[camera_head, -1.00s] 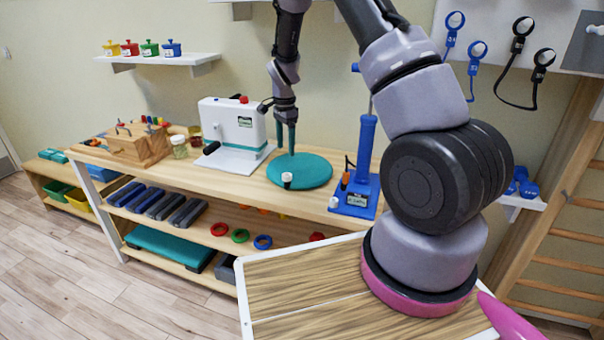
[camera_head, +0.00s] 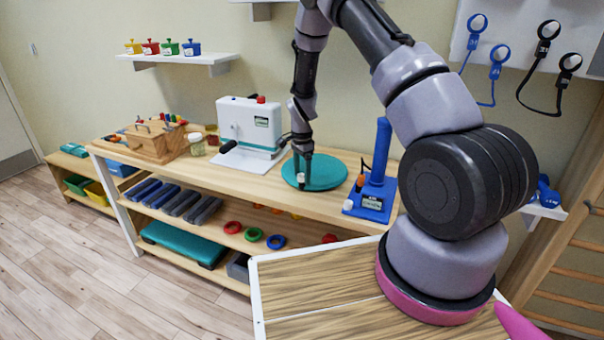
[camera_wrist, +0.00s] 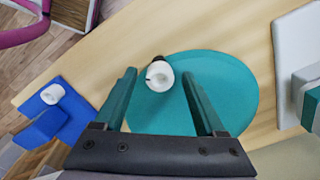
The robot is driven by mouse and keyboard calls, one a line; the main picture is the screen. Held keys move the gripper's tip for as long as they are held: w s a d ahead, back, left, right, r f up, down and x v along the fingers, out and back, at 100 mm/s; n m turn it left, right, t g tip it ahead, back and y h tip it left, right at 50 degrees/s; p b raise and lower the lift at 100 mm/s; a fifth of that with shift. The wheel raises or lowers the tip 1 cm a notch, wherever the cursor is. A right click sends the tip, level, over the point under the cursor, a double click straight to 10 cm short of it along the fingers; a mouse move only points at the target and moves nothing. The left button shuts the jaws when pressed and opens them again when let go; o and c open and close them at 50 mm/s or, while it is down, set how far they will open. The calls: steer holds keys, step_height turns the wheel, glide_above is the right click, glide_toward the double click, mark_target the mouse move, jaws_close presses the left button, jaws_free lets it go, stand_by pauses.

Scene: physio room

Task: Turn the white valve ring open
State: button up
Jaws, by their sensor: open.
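A small white ring-like piece (camera_wrist: 159,76) with a dark opening sits at the edge of the teal disc (camera_wrist: 235,100) on the wooden bench. In the head view, the white piece (camera_head: 301,177) is partly hidden by my fingers, on the near side of the disc (camera_head: 325,173). My gripper (camera_head: 303,172) points down over it. In the wrist view, my two teal fingers stand apart, one on each side of the white piece. I cannot tell whether they touch it. A second white round piece (camera_wrist: 52,94) sits on the blue stand (camera_wrist: 40,125).
The blue stand (camera_head: 378,180) with its upright post is close to the right of the disc. A white machine (camera_head: 248,125) stands to the left. A wooden box (camera_head: 150,142) and jars are further left. A wood-grained top (camera_head: 310,280) lies in front.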

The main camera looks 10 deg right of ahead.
jaws_close()
steer(key=shift+n, duration=0.4)
steer(key=n, duration=1.2)
steer(key=shift+n, duration=2)
